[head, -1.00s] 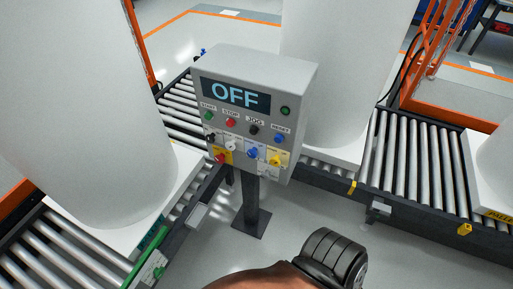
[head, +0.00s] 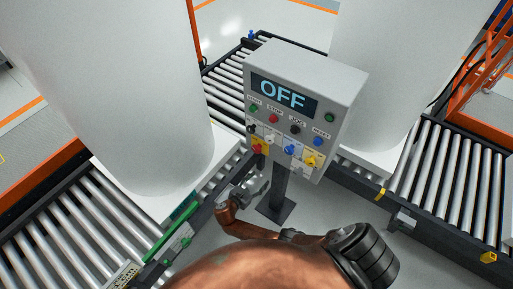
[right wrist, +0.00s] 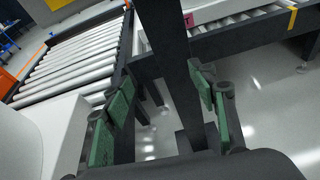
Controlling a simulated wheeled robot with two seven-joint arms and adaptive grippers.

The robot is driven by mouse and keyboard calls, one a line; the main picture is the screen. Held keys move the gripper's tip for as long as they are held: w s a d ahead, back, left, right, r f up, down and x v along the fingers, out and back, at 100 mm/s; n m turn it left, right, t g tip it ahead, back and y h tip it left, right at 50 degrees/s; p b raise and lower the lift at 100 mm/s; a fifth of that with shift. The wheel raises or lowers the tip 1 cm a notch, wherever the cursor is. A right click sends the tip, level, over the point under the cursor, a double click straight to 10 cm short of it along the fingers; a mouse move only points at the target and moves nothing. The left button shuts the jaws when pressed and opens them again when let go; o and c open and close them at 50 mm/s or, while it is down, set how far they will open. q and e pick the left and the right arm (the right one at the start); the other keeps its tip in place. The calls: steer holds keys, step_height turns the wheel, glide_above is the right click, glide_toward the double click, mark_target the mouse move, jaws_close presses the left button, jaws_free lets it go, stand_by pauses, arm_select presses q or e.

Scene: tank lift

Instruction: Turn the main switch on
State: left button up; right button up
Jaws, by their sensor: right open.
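The grey control box (head: 345,100) stands on a dark post, and its display (head: 283,95) reads OFF. A red rotary switch (head: 257,149) on a yellow plate is at the lower left of its face; I cannot read its label. A yellow switch (head: 310,161) and a blue switch (head: 290,150) sit to its right. My right gripper (head: 258,177) is just below the red switch, apparently apart from it. In the right wrist view the open gripper (right wrist: 163,85) has green pads, with the dark post (right wrist: 165,50) beyond and between them. My left gripper is not in view.
Roller conveyors (head: 75,215) run on the left and right (head: 440,175) of the box. A large white tank (head: 120,90) stands close on the left, and another (head: 385,60) stands behind the box. Bare floor shows around the post foot.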

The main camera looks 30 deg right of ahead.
mark_target(255, 150)
steer(key=w+a+r+t+h, duration=0.1)
steer(key=w+a+r+h, duration=0.1)
steer(key=r, duration=0.5)
steer(key=w+a+r+h, duration=0.1)
steer(key=w+r, duration=0.2)
steer(key=r, duration=0.5)
steer(key=shift+n, duration=0.4)
steer(key=x, duration=0.7)
steer(key=shift+f+p, duration=0.1)
steer(key=shift+p, duration=0.3)
steer(key=shift+s, duration=0.1)
steer(key=shift+c, duration=0.3)
steer(key=shift+f, duration=0.1)
steer(key=c, duration=1.1)
